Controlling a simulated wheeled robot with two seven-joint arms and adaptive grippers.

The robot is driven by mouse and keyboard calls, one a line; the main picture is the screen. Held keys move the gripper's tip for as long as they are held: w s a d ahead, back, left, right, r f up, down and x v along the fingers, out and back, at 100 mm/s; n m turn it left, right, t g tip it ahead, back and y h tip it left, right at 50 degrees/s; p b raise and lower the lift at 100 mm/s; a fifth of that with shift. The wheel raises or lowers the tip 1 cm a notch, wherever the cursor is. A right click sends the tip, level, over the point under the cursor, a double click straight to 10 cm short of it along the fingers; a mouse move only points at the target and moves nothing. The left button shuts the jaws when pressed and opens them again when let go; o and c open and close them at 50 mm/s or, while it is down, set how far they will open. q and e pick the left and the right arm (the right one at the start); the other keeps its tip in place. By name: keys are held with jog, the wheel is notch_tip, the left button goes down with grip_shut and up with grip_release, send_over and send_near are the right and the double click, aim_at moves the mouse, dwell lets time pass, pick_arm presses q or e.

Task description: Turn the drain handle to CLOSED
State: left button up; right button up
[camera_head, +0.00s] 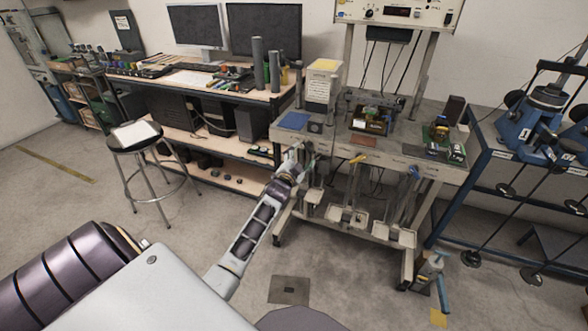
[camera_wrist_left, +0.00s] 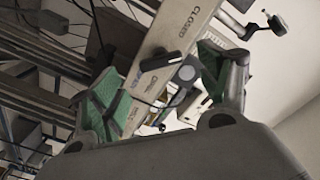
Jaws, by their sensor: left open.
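My left gripper (camera_head: 298,155) reaches the left front edge of the grey workbench (camera_head: 385,152) in the head view. In the left wrist view, my left gripper (camera_wrist_left: 160,88) is open, with its green-padded fingers apart on either side of a pale labelled strip (camera_wrist_left: 168,45). The strip reads CLOSED at its upper end; smaller lettering with a blue mark sits lower down. A dark grey piece (camera_wrist_left: 187,73), perhaps part of the drain handle, shows between the fingers. I cannot tell whether the fingers touch it. My arm partly hides this spot in the head view. My right gripper is not visible.
A stool (camera_head: 135,134) stands left. A blue rack (camera_head: 478,185) stands right.

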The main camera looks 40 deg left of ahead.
pick_arm(q)
jog(key=v, duration=0.7)
dwell(0.3)
jog(key=shift+s, duration=0.1)
dwell(0.5)
